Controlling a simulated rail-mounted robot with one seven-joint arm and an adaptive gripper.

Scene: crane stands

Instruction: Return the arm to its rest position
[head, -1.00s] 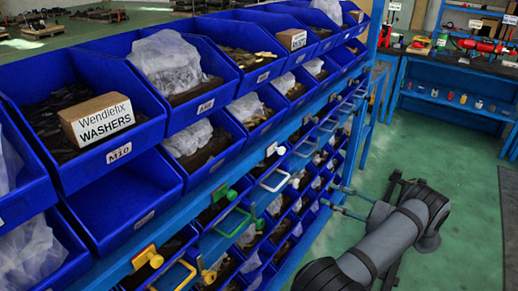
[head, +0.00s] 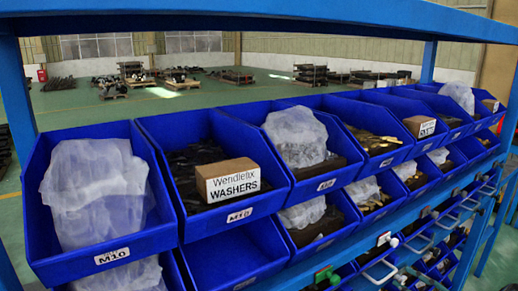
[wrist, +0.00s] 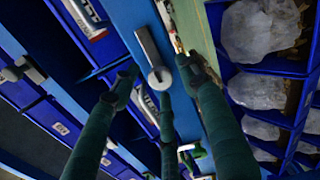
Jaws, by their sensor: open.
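A grey metal bar with a round white knob (wrist: 159,77) on the blue rack rail appears between the fingertips. I cannot tell how far the fingertips are from it.
A blue rack holds rows of blue bins (head: 105,255) with bagged parts and a Wendlefix washers box (head: 228,181). Handles (head: 380,270) stick out from its front rail. Pallets of metal parts (head: 125,87) stand on open green floor behind it.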

